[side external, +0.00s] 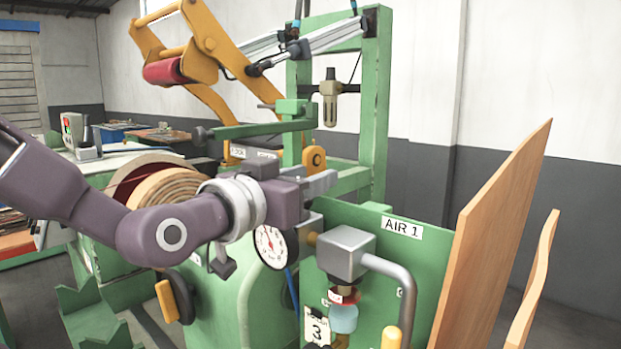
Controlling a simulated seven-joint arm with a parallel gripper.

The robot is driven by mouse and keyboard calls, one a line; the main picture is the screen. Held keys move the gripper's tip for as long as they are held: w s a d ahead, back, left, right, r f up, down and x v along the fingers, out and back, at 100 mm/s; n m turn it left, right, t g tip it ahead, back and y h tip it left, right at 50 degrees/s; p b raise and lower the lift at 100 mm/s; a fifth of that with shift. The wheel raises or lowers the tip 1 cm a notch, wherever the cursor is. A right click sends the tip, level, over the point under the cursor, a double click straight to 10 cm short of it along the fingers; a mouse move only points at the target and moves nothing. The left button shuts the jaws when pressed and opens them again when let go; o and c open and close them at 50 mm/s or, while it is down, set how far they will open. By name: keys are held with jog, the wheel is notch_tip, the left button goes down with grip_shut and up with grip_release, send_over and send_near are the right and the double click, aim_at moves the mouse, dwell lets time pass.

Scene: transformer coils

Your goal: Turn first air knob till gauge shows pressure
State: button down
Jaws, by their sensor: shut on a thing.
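My gripper (322,186) is shut, with its grey fingers pointing right, just above and behind the gauge. The thing between the fingers is hidden by them; by its place beside the AIR 1 panel it seems to be the first air knob, but I cannot see it clearly. The round white gauge (271,247) hangs below my gripper, with a thin red needle; its reading is too small to tell. The AIR 1 label (402,228) is on the green panel (425,270) at the right of the gauge.
A grey valve box (345,252) with a bent pipe (404,290) stands right of the gauge. A green frame (376,110) rises behind. Wooden boards (497,240) stand at the right.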

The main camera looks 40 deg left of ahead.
aim_at(276, 243)
jog(key=shift+r, duration=0.15)
jog(key=c, duration=0.9)
grip_release()
jog(key=shift+o, duration=0.2)
jog(key=s, duration=0.5)
jog(key=shift+d, duration=0.4)
jog(key=shift+s+d+r, duration=0.1)
jog(key=shift+s+r, duration=0.05)
jog(key=shift+s, duration=0.15)
jog(key=shift+s+f, duration=0.25)
jog(key=shift+s, duration=0.5)
